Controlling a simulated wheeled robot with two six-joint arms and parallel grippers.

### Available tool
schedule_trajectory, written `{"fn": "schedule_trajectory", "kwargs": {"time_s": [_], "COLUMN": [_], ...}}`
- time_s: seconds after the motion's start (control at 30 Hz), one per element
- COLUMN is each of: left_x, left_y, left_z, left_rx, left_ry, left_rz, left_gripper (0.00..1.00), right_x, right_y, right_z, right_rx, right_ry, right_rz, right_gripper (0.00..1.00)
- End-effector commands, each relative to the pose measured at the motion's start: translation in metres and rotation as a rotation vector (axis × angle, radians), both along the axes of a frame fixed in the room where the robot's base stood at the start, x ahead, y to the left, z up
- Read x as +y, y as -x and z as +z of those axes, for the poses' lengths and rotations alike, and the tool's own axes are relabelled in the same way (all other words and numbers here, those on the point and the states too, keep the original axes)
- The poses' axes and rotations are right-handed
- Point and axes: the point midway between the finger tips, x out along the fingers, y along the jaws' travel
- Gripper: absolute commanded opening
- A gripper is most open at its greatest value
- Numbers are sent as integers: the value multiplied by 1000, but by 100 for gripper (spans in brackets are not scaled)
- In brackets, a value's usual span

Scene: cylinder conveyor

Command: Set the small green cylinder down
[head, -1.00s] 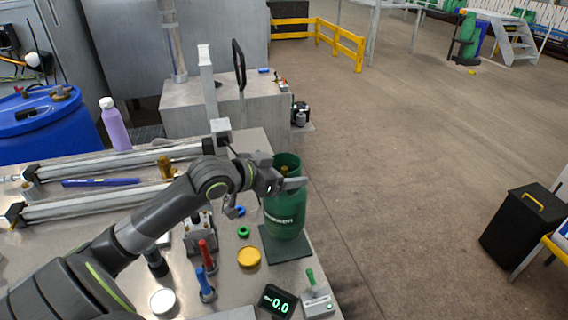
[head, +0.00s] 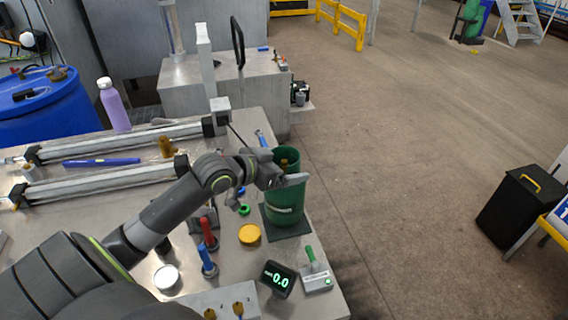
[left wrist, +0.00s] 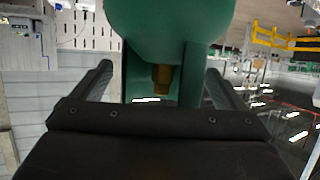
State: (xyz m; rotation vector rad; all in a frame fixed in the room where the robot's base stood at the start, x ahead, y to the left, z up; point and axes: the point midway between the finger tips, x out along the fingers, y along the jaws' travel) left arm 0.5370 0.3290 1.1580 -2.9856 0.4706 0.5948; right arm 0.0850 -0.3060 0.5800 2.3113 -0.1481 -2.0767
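The small green cylinder (head: 284,208) stands upright at the right end of the metal bench in the head view, over a dark square plate (head: 291,232). I cannot tell whether its base touches the plate. A brass valve (left wrist: 162,78) shows inside its open green collar in the left wrist view. My left gripper (head: 270,182) is at the cylinder's upper part, with one finger on each side of the green collar in the wrist view, shut on it. The gripper hides part of the cylinder. My right gripper is not in view.
A display (head: 279,279) reads 0.0, beside a box with a green lever (head: 312,262). A yellow disc (head: 250,234), a green ring (head: 244,210) and red (head: 207,232) and blue-handled (head: 206,260) tools stand left of the plate. Open floor lies right of the bench.

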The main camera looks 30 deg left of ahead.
Motion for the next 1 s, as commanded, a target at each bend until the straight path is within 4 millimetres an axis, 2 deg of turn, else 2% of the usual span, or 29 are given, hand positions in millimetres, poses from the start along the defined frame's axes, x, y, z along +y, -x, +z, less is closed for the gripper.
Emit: {"fn": "schedule_trajectory", "kwargs": {"time_s": [0.37, 0.87, 1.0], "left_x": [1, 17, 24], "left_y": [2, 53, 68], "left_z": [2, 24, 32], "left_rx": [0, 2, 4], "left_ry": [-2, -7, -8], "left_rz": [0, -3, 4], "left_gripper": [94, 94, 94], "right_x": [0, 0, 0], "right_y": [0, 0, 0], "right_z": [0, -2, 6], "right_rx": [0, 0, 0], "right_ry": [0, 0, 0], "right_rz": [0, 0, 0], "right_gripper": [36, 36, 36]}}
